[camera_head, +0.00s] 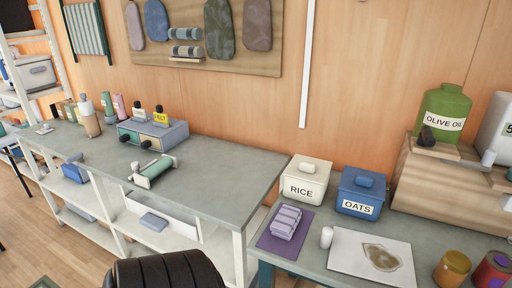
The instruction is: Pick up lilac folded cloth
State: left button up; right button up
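The lilac folded cloth (286,222) lies as a small striped stack on a flat purple mat (269,243). The mat is at the left end of the lower grey-green table (312,279) on the right. The cloth's top and front show, and nothing covers it. Neither my left nor my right gripper is in view.
A cream RICE box (305,190) and a blue OATS box (359,206) stand just behind the cloth. A small white cylinder (326,237) and a stained white board (345,262) are to its right. The grey workbench (215,170) stands close on the left.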

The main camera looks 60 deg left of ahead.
aim_at(284, 226)
jog(key=u, duration=1.7)
